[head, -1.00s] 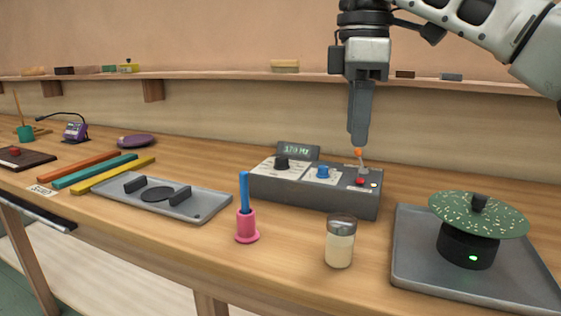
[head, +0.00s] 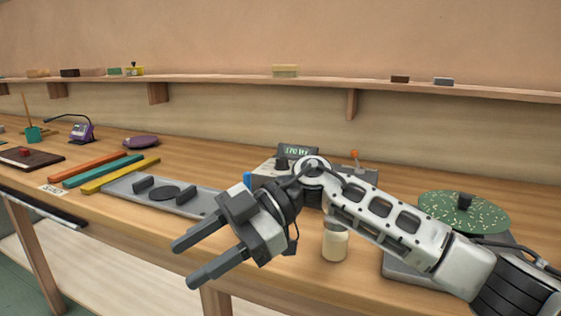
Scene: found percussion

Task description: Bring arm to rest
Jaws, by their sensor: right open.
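My right gripper (head: 200,257) is in the middle of the head view, low and in front of the bench's front edge. Its two fingers point to the lower left, spread apart with nothing between them. My right arm reaches in from the lower right and crosses in front of the grey control box (head: 262,168), hiding much of it. The box's orange-tipped lever (head: 354,155) shows above the arm. My left gripper is not in view.
A grey tray with a round pad (head: 205,207) lies left of the gripper. A jar (head: 335,247) stands just below my forearm. A speckled green disc (head: 440,208) sits at right. Coloured bars (head: 105,172) lie at left. A wall shelf (head: 230,81) runs behind.

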